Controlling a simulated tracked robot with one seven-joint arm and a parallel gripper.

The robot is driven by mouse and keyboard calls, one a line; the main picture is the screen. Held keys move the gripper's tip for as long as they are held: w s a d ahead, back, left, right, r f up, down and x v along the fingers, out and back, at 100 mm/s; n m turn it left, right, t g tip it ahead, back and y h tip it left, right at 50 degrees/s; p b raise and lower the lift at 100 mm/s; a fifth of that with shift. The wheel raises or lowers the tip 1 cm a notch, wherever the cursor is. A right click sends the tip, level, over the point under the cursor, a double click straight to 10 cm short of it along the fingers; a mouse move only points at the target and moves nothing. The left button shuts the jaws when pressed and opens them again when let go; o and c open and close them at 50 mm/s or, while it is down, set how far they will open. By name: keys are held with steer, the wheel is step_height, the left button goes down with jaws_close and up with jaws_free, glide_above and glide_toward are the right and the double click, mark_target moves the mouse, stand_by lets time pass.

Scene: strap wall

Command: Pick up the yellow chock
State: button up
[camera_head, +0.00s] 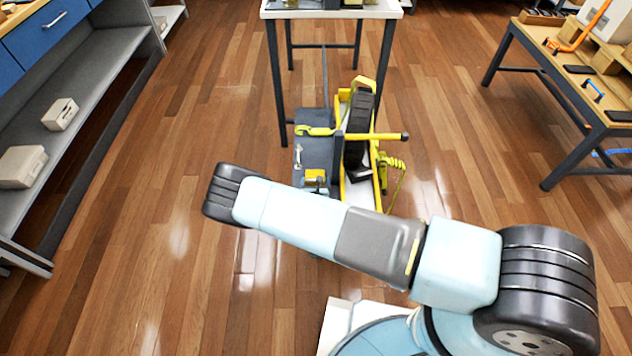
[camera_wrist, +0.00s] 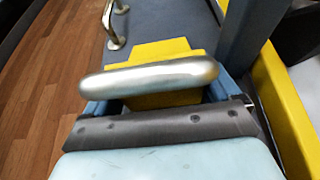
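A yellow block that looks like the chock (camera_head: 315,175) sits at the near end of a dark grey bench-like base in the head view, just beyond my forearm. In the wrist view the yellow chock (camera_wrist: 150,49) is at the upper middle. A rounded silver bar (camera_wrist: 150,78) crosses in front of it and hides its middle; yellow shows above and below the bar. Blue parts flank it, left and right. My gripper (camera_wrist: 160,120) is close in front of the chock in the wrist view. Its fingertips are not clearly seen, and my arm hides it in the head view.
A black wheel (camera_head: 358,125) in a yellow frame stands right of the chock, with a yellow bar (camera_head: 375,136) sticking out right. A dark post (camera_wrist: 250,35) rises close by. A table (camera_head: 330,14) is behind, a workbench (camera_head: 575,75) right, shelves (camera_head: 90,70) left. The wooden floor between is clear.

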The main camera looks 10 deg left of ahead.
steer(key=c, duration=0.7)
